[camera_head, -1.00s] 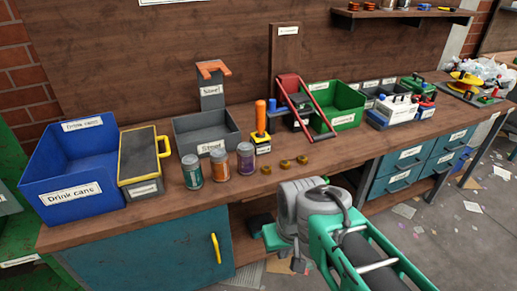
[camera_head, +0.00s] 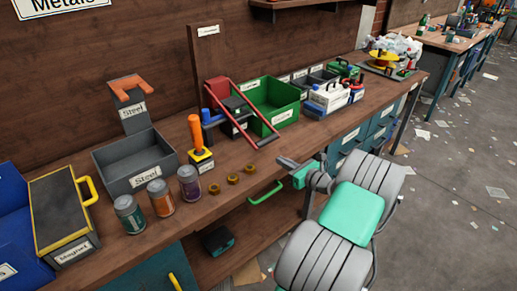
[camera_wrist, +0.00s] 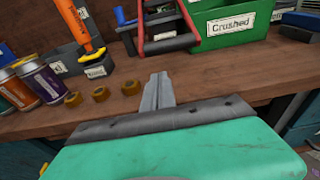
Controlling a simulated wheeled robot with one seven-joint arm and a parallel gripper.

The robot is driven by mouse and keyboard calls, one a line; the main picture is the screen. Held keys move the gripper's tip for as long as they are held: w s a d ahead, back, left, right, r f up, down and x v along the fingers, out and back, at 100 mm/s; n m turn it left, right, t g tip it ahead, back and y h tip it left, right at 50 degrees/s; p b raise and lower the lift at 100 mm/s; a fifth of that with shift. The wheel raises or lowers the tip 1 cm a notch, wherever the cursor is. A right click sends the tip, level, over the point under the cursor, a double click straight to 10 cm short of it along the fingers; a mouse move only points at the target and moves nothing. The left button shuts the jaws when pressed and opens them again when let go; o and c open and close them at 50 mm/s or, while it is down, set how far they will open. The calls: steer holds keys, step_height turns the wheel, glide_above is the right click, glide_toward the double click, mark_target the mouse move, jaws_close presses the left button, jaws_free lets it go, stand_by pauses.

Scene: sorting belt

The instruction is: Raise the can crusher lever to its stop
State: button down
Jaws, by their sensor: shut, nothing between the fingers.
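The can crusher (camera_head: 237,108) stands on the bench left of the green bin. Its red lever (camera_head: 230,122) has two side arms sloping down toward the bench's front, joined by a crossbar. In the wrist view the lever's crossbar (camera_wrist: 170,44) shows low over the bench top, beyond my fingers. My gripper (camera_head: 284,161) is shut and empty, at the bench's front edge, in front of and right of the lever's low end. In the wrist view my gripper (camera_wrist: 158,90) points toward the crusher and is apart from the lever.
The green bin (camera_head: 287,122), labelled Crushed, stands right of the crusher. An orange-handled tool (camera_head: 197,132) stands to its left. Several brass nuts (camera_head: 232,179) lie near the front edge. Three cans (camera_head: 161,198) and a grey Steel bin (camera_head: 115,172) are farther left.

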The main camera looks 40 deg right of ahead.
steer(key=w, duration=0.3)
steer(key=w+f, duration=0.1)
steer(key=w, duration=0.6)
steer(key=shift+a+f, duration=0.25)
steer(key=shift+f, duration=0.05)
steer(key=shift+d, duration=0.1)
